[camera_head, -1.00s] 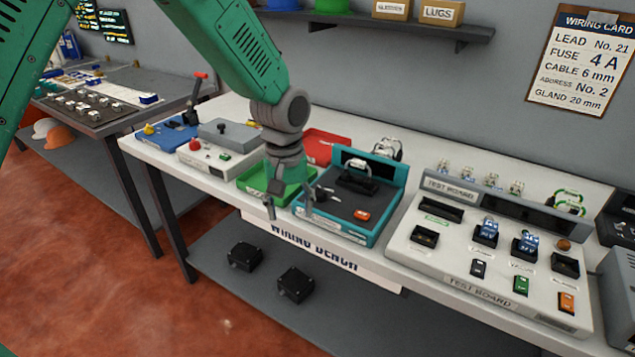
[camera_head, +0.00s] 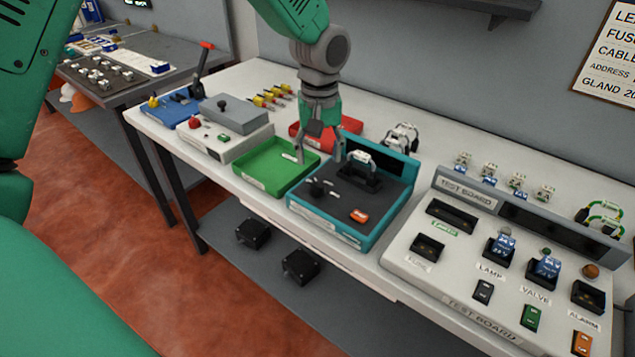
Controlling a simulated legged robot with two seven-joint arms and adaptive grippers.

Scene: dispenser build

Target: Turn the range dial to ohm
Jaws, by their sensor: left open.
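The teal tester box (camera_head: 352,242) stands on the white bench with a dark top face. The range dial, a small black knob (camera_head: 317,187), is on the left part of that face; its marks are too small to read. An orange switch (camera_head: 358,215) is at the front right of the face. A black holder with a white-topped part (camera_head: 361,159) stands at its back. My left gripper (camera_head: 320,160) points down with fingers apart and empty. In the picture it is just above the dial; whether it touches anything I cannot tell. My right gripper is not in view.
A green tray (camera_head: 262,180) adjoins the tester on the left, with a red tray (camera_head: 296,132) behind. The grey test board (camera_head: 455,290) with switches and sockets stands to the right.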

